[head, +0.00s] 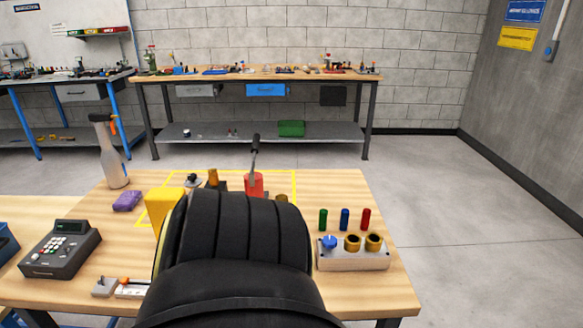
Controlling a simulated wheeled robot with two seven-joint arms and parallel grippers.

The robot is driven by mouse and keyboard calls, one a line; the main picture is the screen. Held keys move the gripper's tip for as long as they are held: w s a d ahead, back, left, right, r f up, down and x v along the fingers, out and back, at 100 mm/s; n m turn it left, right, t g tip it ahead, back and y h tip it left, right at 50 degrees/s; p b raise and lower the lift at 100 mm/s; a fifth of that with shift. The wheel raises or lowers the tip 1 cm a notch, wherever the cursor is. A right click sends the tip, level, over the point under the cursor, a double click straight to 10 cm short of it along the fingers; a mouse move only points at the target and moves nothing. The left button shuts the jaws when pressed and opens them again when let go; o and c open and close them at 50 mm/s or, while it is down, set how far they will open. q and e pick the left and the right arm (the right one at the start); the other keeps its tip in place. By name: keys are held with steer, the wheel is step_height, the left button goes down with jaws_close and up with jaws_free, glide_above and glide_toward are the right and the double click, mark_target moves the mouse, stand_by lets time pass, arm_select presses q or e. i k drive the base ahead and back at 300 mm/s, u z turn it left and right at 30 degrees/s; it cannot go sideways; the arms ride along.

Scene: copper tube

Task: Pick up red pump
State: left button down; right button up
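The red pump (254,183) stands on the wooden table, right of the middle of the yellow-taped area. Its dark lever handle rises from its top. The lower part of the pump is hidden behind a large black ribbed form in the foreground. Neither of my grippers can be made out in the head view.
Around the pump are a brass cylinder (213,177), a yellow funnel-like object (164,206) and a purple block (127,201). A fixture block (352,260) and three coloured cylinders stand right. The table's back right is clear.

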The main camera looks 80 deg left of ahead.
mark_target(253, 182)
steer(key=i, duration=2.7)
steer(key=u, duration=3)
steer(key=i, duration=4.05)
steer(key=u, duration=2.95)
steer(key=i, duration=0.2)
steer(key=u, duration=0.05)
